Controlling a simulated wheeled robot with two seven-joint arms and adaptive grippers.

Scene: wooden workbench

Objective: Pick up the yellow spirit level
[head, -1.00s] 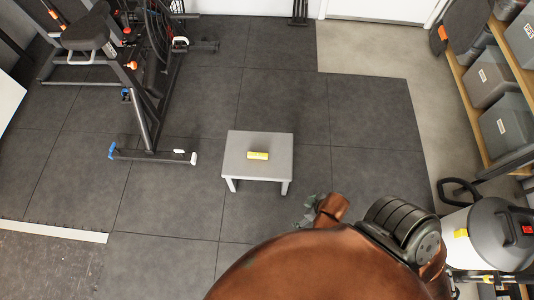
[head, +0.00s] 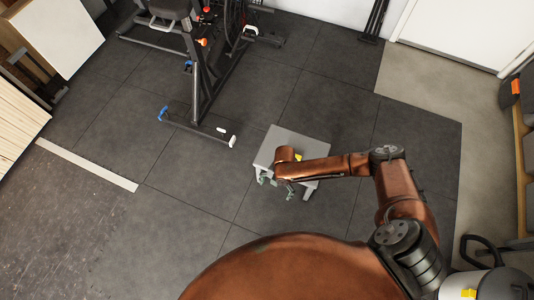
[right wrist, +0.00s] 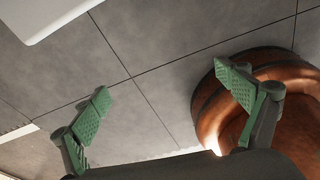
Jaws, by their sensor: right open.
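The yellow spirit level (head: 298,157) lies on the small grey table (head: 284,136). Only a bit of its yellow shows, as my right arm covers the rest. My right gripper (head: 278,188) is at the near side of the table in the head view, below the level in the picture. In the right wrist view my right gripper (right wrist: 168,92) is open, with two green-padded fingers wide apart and nothing between them. A pale corner of the table (right wrist: 45,12) shows at the top left there; the level is not in that view. My left gripper is not in view.
An exercise bike (head: 205,80) stands behind and left of the table. A vacuum-like canister (head: 475,280) stands at the lower right. Dark tiled floor (head: 180,215) around the table is mostly clear.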

